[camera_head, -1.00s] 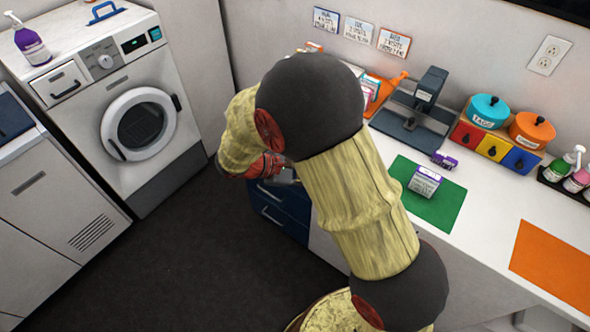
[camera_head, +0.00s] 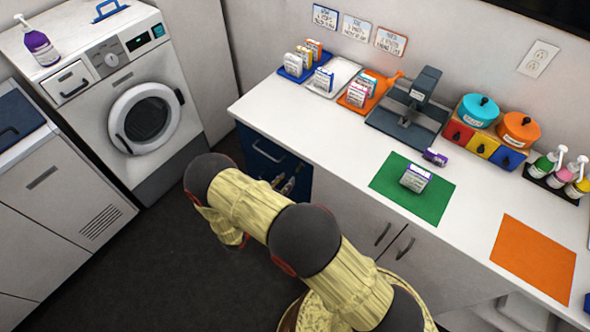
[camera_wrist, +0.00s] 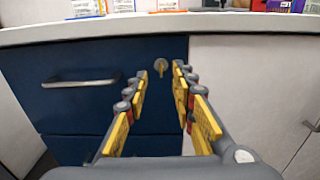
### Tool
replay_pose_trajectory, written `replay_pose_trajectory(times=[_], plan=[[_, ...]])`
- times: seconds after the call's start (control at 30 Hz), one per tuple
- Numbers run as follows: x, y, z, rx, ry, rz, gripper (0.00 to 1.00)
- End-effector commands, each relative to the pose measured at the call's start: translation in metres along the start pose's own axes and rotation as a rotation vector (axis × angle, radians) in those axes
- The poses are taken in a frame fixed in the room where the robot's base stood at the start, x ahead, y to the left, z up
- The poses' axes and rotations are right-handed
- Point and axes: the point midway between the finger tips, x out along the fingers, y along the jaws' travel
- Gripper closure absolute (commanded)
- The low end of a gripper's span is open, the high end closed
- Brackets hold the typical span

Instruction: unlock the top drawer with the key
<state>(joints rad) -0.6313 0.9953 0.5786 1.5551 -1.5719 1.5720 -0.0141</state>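The top drawer (camera_wrist: 85,80) is dark blue with a metal bar handle (camera_wrist: 80,82), and it looks shut. A small brass-coloured piece (camera_wrist: 161,67), seemingly the key in its lock, sits on the drawer front right of the handle; its exact position is too small to tell. My gripper (camera_wrist: 164,72) is open, its yellow-padded fingers on either side of the brass piece with nothing between them. The fingers appear short of the drawer front. In the head view, the blue drawers (camera_head: 258,143) are under the counter's left end, partly behind my arm.
The white counter (camera_head: 330,140) overhangs the drawers. White cupboard doors (camera_wrist: 245,85) adjoin on the right. A washing machine (camera_head: 150,80) stands to the left, with dark floor between. A green mat (camera_head: 390,180) and several boxes lie on the counter.

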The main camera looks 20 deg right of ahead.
Motion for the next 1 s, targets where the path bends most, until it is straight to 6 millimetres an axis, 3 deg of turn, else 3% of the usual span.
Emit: replay_pose_trajectory(times=[0.2, 0.43, 0.8, 1.0], plan=[[0.036, -0.002, -0.001, 0.001, 0.001, -0.007, 0.74], [0.061, -0.002, 0.0, 0.002, 0.001, -0.005, 0.74], [0.066, -0.001, 0.0, 0.002, 0.001, -0.004, 0.75], [0.066, -0.001, 0.0, 0.002, 0.001, -0.004, 0.86]])
